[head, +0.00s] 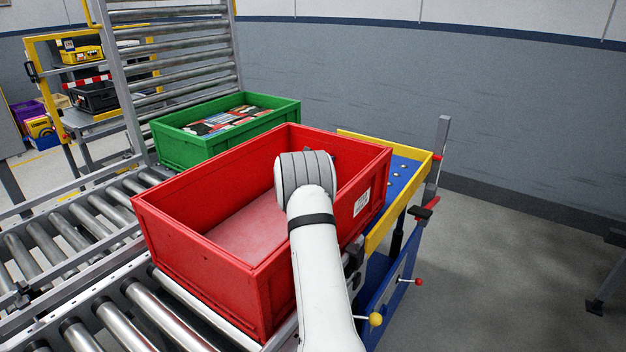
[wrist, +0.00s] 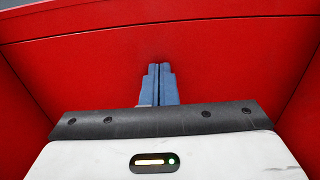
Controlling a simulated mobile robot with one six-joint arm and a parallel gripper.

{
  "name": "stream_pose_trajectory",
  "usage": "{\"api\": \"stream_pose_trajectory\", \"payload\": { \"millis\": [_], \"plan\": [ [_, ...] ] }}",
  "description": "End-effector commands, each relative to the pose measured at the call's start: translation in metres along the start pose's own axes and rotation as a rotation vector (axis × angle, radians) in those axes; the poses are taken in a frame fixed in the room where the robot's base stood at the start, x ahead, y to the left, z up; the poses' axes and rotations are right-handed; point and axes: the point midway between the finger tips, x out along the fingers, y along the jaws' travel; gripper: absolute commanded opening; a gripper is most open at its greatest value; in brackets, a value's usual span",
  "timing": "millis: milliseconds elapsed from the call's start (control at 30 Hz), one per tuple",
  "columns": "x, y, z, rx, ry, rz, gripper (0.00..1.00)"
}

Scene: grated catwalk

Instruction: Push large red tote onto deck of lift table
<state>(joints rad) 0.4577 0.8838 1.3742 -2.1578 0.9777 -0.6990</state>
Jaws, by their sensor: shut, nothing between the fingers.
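The large red tote (head: 200,272) is open-topped, and the part of its floor that shows is bare. It sits on the roller conveyor, with its right end by the yellow-edged lift table (head: 433,168). The blue deck of the table shows beyond the tote, and how far the tote overlaps it is hidden. In the wrist view, my gripper (wrist: 160,68) is shut and empty, its blue fingers pointing at a red tote wall (wrist: 235,60). I cannot tell whether they touch it.
A green tote (head: 172,147) filled with flat packs stands behind the red one. The roller conveyor (head: 70,235) runs at left. A grey post (head: 440,150) with a red-tipped handle rises at the lift table's right. Shelves with bins (head: 95,97) stand at back left.

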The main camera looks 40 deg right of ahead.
Motion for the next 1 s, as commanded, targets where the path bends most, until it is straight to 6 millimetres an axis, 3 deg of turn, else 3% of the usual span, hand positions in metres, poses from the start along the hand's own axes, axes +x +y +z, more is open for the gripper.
{"api": "stream_pose_trajectory", "payload": {
  "millis": [100,333,800,1000],
  "plan": [
    [0.029,-0.001,-0.003,0.002,-0.001,-0.002,0.00],
    [0.058,0.001,-0.001,0.000,0.000,0.001,0.00],
    [0.059,0.002,0.000,0.000,0.000,0.003,0.00],
    [0.043,0.003,-0.003,0.000,0.001,0.003,0.00]
  ]
}}
